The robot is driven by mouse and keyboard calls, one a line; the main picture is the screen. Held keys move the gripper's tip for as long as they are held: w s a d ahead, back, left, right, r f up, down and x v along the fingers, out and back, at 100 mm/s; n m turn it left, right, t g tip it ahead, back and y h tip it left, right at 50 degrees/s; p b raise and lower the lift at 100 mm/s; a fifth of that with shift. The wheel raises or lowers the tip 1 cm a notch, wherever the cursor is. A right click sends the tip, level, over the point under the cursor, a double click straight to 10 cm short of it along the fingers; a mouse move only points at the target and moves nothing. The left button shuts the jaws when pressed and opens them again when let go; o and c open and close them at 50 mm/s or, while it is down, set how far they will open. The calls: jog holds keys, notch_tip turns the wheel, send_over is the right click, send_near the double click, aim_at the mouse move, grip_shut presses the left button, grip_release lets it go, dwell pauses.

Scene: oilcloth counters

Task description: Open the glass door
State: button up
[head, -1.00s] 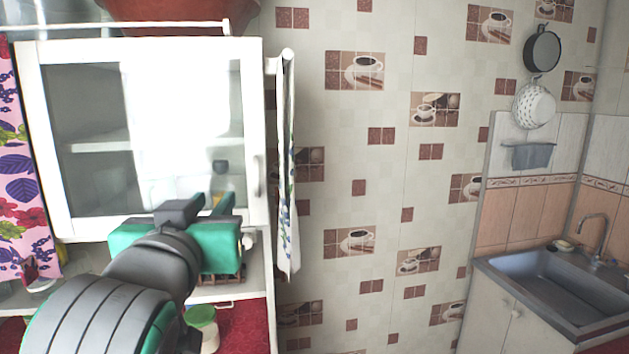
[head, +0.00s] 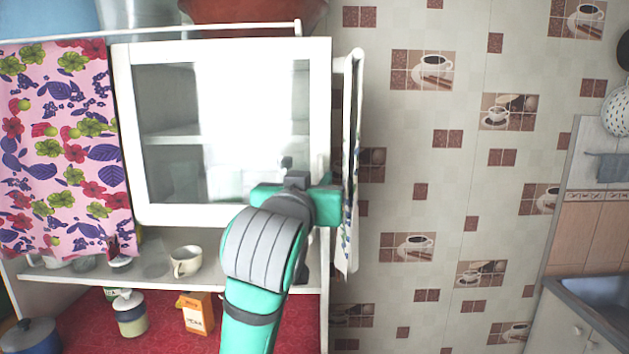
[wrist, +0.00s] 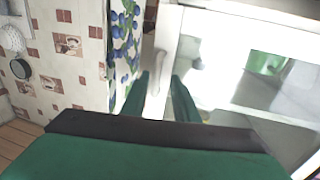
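The glass door (head: 225,120) has a white frame and sits on the wall cabinet at left in the head view; it looks closed. In the wrist view, its frame (wrist: 215,45) and pane lie ahead of the fingers. The pale door handle (wrist: 155,75) shows between the two green fingers there. My gripper (head: 305,170) is at the door's lower right corner in the head view and covers much of the handle's area. In the wrist view my gripper (wrist: 161,82) is open, a finger on each side of the handle, with no clear contact visible.
A patterned towel (head: 350,160) hangs just right of the door, close to the gripper. A floral curtain (head: 62,150) hangs at left. A cup (head: 186,261) stands on the shelf below; a jar (head: 131,314) and a box (head: 197,313) stand lower on red cloth.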

jog(key=shift+w+d, duration=0.3)
jog(key=shift+d, duration=0.2)
jog(key=shift+c, duration=0.3)
